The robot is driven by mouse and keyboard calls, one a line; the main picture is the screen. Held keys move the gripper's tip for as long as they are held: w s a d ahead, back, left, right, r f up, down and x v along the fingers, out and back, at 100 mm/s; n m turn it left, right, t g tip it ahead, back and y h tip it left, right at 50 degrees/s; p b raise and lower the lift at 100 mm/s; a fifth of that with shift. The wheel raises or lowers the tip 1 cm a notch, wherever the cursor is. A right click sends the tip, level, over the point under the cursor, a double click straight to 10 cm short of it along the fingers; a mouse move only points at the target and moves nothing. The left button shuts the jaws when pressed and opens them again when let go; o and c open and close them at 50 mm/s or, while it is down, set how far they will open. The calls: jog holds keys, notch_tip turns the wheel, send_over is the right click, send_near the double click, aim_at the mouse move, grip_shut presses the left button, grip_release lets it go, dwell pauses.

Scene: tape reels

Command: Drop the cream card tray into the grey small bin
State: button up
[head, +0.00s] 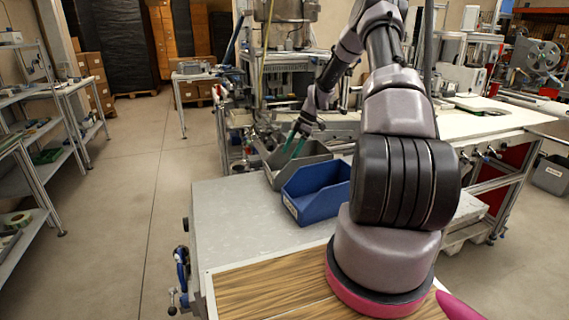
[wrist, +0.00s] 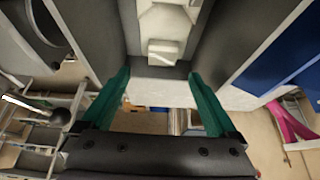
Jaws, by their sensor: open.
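The grey small bin (head: 318,150) stands on the table behind the blue bin. My gripper (head: 293,150) is above it with the green fingers pointing down into its opening. In the wrist view the green fingers of my gripper (wrist: 158,74) are wide apart with nothing held between them. A pale, cream-white moulded piece (wrist: 165,22), which looks like the card tray, lies inside the grey bin beyond the fingertips, apart from them. Its top end is cut off by the frame. In the head view the bin's walls hide the piece.
The blue bin (head: 318,202) stands right beside the grey bin, on its near side; its wall also shows in the wrist view (wrist: 285,55). The grey tabletop (head: 235,215) to the left is bare. Machinery stands close behind the grey bin.

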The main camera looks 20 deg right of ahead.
jog(key=s+a+r+m+t+h, duration=0.1)
jog(key=s+a+r+m, duration=0.2)
jog(key=r, duration=0.6)
jog(key=s+a+r+m+t+h, duration=0.1)
jog(key=s+r+m, duration=0.3)
jog(key=r, duration=0.6)
jog(key=s+a+r+m+h, duration=0.2)
jog(key=s+r, duration=0.4)
jog(key=r, duration=0.3)
jog(key=s+a+r+m+t, duration=0.1)
jog(key=s+r+m, duration=0.2)
jog(key=s, duration=0.4)
jog(key=s+a+r+m+t, duration=0.2)
jog(key=s+m, duration=0.3)
jog(key=s, duration=0.3)
jog(key=s+a+r+m+t, duration=0.2)
jog(key=s+r+m, duration=0.2)
jog(key=s, duration=0.4)
jog(key=shift+s+a+m, duration=0.15)
jog(key=shift+s+m, duration=0.1)
jog(key=shift+m, duration=0.15)
